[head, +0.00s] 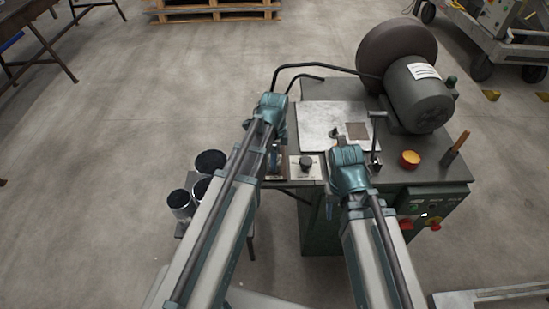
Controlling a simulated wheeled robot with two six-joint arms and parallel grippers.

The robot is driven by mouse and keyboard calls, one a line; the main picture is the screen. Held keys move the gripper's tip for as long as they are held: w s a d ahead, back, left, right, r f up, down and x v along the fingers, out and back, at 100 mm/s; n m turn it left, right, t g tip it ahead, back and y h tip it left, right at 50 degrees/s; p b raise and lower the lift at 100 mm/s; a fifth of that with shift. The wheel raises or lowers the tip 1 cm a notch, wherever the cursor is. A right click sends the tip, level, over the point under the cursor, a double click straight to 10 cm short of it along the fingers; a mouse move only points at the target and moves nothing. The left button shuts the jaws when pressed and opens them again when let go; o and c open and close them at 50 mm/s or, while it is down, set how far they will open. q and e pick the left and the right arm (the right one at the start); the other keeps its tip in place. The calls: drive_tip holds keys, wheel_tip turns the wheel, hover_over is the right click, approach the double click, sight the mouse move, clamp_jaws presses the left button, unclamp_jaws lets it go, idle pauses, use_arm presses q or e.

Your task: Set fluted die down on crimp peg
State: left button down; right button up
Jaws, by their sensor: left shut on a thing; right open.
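My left gripper (275,152) hangs below its wrist at the left end of the green bench, mostly hidden by my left arm. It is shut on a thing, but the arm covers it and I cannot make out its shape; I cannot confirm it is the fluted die. A dark round knob-like piece (306,162) stands on a pale plate (296,172) just right of this gripper. I cannot tell whether it is the crimp peg. My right gripper (330,192) is open at the bench's front edge, its fingers largely hidden by the wrist.
Dark-topped cylinders (180,201) stand at the left.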

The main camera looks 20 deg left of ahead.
use_arm(q)
drive_tip(key=shift+f+b, duration=0.3)
drive_tip(key=shift+b, duration=0.05)
drive_tip(key=shift+c, duration=0.8)
unclamp_jaws()
drive_tip(key=shift+r, duration=0.15)
wheel_tip(320, 180, up, 14)
drive_tip(key=p, duration=1.4)
drive_tip(key=shift+f, duration=0.2)
drive_tip(key=s+d+n+y, duration=0.1)
drive_tip(key=s+d+n, duration=0.9)
drive_tip(key=s+n, duration=0.2)
drive_tip(key=shift+s+d, duration=0.15)
drive_tip(key=shift+s, duration=1.05)
